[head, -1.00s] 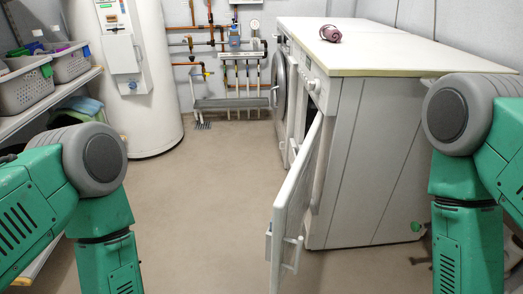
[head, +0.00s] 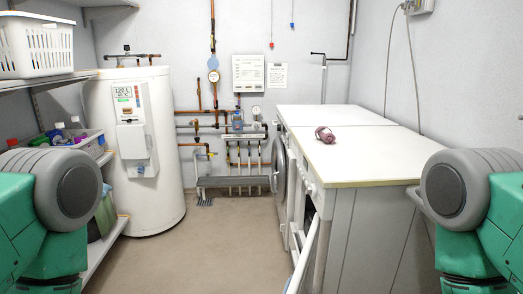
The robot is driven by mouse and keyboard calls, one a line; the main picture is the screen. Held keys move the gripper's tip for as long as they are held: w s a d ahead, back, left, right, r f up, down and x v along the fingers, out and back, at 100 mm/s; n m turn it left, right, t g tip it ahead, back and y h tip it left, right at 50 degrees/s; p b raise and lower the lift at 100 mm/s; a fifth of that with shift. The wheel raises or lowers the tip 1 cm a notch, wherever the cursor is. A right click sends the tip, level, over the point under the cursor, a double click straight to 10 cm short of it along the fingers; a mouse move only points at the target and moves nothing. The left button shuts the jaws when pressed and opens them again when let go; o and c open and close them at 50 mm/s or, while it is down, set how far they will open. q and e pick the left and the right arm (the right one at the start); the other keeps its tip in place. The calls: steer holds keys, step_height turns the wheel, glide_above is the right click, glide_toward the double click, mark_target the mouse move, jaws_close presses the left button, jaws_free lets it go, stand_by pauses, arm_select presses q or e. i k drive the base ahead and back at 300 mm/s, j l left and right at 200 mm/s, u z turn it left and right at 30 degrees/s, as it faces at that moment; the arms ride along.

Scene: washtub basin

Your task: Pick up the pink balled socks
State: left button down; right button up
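The pink balled socks (head: 325,134) are a small dusty-pink bundle on the white worktop (head: 360,160) to the right of centre. They lie near the worktop's left edge, about midway along it. Both of my green and grey arms show at the lower left and lower right edges of the head view. My grippers are outside the picture, so their state does not show. Nothing touches the socks.
Under the worktop are a washing machine with a round door (head: 279,168) and an open white door panel (head: 303,258) jutting into the aisle. A white water heater (head: 150,190) and shelves with baskets (head: 37,48) stand left. The floor (head: 190,250) between is clear.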

mark_target(326, 135)
steer(key=k+l, duration=0.25)
steer(key=l, duration=0.2)
steer(key=k+l+u, duration=0.15)
steer(key=k+l, duration=0.15)
steer(key=l, duration=0.15)
steer(key=i+j+u, duration=0.1)
steer(key=u, duration=0.3)
steer(key=i+j+u, duration=0.1)
steer(key=j+u, duration=0.15)
steer(key=u, duration=0.15)
steer(key=i+j+u, duration=0.1)
steer(key=u, duration=0.3)
steer(key=i+u, duration=0.2)
steer(key=u, duration=0.2)
steer(key=i+j+z, duration=0.1)
steer(key=i+z, duration=0.15)
steer(key=i, duration=0.3)
steer(key=i+j+z, duration=0.25)
steer(key=i, duration=0.25)
steer(key=i+l+z, duration=0.25)
steer(key=i+z, duration=0.7)
steer(key=i+j+z, duration=0.2)
steer(key=i+z, duration=0.3)
steer(key=i, duration=0.15)
